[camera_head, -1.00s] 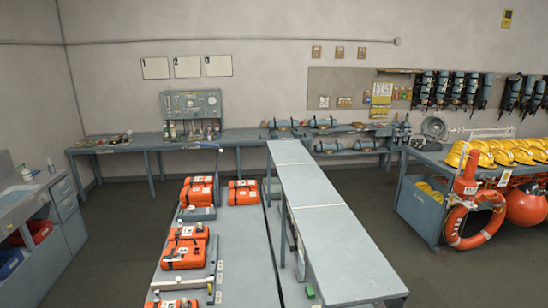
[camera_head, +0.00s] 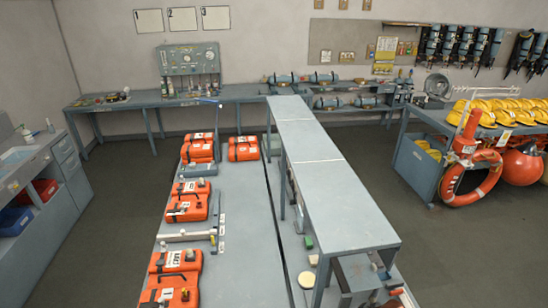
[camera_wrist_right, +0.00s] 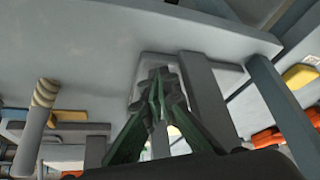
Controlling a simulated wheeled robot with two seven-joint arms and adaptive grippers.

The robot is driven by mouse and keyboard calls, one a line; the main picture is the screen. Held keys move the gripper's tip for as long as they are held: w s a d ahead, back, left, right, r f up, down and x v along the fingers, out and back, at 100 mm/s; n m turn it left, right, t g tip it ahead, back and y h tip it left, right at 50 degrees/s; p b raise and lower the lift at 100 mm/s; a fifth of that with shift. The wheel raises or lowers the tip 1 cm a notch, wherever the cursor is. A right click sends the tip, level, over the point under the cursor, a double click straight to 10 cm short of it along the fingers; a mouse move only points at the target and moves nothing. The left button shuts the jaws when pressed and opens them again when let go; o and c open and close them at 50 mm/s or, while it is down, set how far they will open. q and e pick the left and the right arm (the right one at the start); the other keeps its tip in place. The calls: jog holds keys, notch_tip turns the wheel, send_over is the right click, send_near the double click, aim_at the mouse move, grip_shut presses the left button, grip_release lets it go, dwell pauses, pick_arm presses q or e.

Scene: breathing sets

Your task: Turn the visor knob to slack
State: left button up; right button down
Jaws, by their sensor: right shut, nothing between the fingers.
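My right gripper (camera_wrist_right: 157,98) shows in the wrist view as two dark green fingers whose tips meet, with nothing between them. Its tips lie in front of a pale grey plate (camera_wrist_right: 145,67) below a wide grey surface; whether they touch it I cannot tell. I cannot make out a visor knob in either view. My left gripper is not in view.
In the head view a long raised grey shelf (camera_head: 320,170) runs over the bench, with orange cases (camera_head: 185,205) to its left. Grey equipment (camera_head: 355,275) sits at its near end. In the wrist view a tan-ended grey rod (camera_wrist_right: 38,115) stands left.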

jog(key=shift+w+d+r+p, duration=0.2)
jog(key=shift+w+d+p, duration=0.1)
jog(key=shift+w+d, duration=0.25)
jog(key=shift+w+a, duration=0.1)
jog(key=shift+a, duration=0.05)
dwell(0.5)
jog(key=shift+s+d+p, duration=0.2)
jog(key=shift+d+p, duration=0.1)
jog(key=shift+p, duration=0.05)
notch_tip(320, 180, up, 6)
jog(key=p, duration=0.5)
jog(key=shift+s+d+p, duration=0.1)
jog(key=shift+s+p, duration=0.05)
jog(key=shift+p, duration=0.15)
jog(key=shift+f, duration=0.15)
